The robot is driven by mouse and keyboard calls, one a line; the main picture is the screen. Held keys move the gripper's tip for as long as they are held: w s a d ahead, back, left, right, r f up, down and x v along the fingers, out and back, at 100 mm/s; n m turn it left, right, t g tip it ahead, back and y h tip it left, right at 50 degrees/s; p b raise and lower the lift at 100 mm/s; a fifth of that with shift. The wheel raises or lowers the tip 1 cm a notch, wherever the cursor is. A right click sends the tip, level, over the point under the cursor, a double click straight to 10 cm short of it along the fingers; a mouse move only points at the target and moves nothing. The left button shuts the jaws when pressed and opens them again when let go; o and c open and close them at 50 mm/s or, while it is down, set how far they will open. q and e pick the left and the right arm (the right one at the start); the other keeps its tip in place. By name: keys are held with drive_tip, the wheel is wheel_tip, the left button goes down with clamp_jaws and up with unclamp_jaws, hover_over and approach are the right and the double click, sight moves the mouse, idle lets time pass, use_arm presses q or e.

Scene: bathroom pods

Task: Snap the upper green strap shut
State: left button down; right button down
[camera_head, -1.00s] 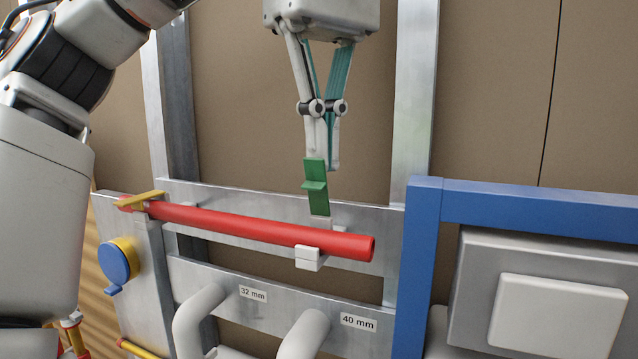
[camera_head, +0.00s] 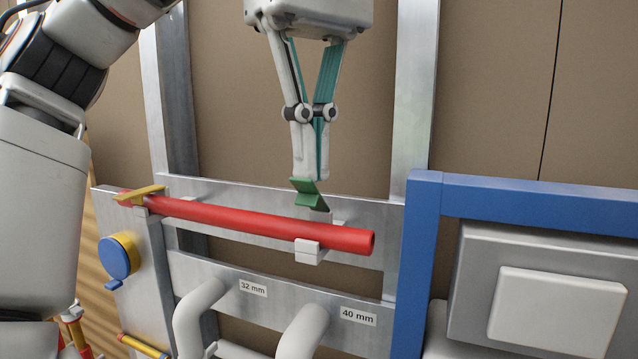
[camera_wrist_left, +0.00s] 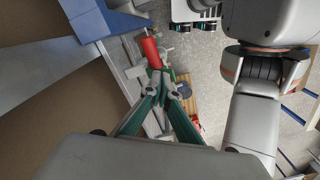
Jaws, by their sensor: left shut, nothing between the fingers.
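The upper green strap (camera_head: 311,194) stands up from its white clip (camera_head: 308,250) near the right end of the red pipe (camera_head: 230,220). It leans over a little toward the front and is not closed over the pipe. My left gripper (camera_head: 308,176) points down from above with its fingers together and empty. Its fingertips are at the strap's upper edge and seem to touch it. In the left wrist view the red pipe (camera_wrist_left: 152,52) shows beyond the fingers (camera_wrist_left: 166,80); I cannot make out the strap there. My right gripper is in neither view.
A yellow strap (camera_head: 140,195) lies across the pipe's left end. A blue round cap (camera_head: 113,258) is below it. White bent pipes (camera_head: 200,310) stand under the rail. A blue frame (camera_head: 424,250) and a grey box (camera_head: 470,270) are at the right.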

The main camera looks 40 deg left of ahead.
sight(304, 182)
use_arm(q)
drive_tip(key=shift+s+d+f+b, duration=0.1)
drive_tip(key=shift+s+f+b, duration=0.3)
drive_tip(key=shift+f, duration=0.35)
drive_tip(key=shift+s+d+f+b, duration=0.1)
drive_tip(key=shift+s+f+b, duration=0.25)
drive_tip(key=shift+f, duration=0.35)
drive_tip(key=shift+r, duration=0.1)
drive_tip(key=s+d+r+p, duration=0.1)
drive_tip(key=s+r+p, duration=0.3)
drive_tip(key=r+p, duration=0.1)
drive_tip(key=shift+r, duration=0.45)
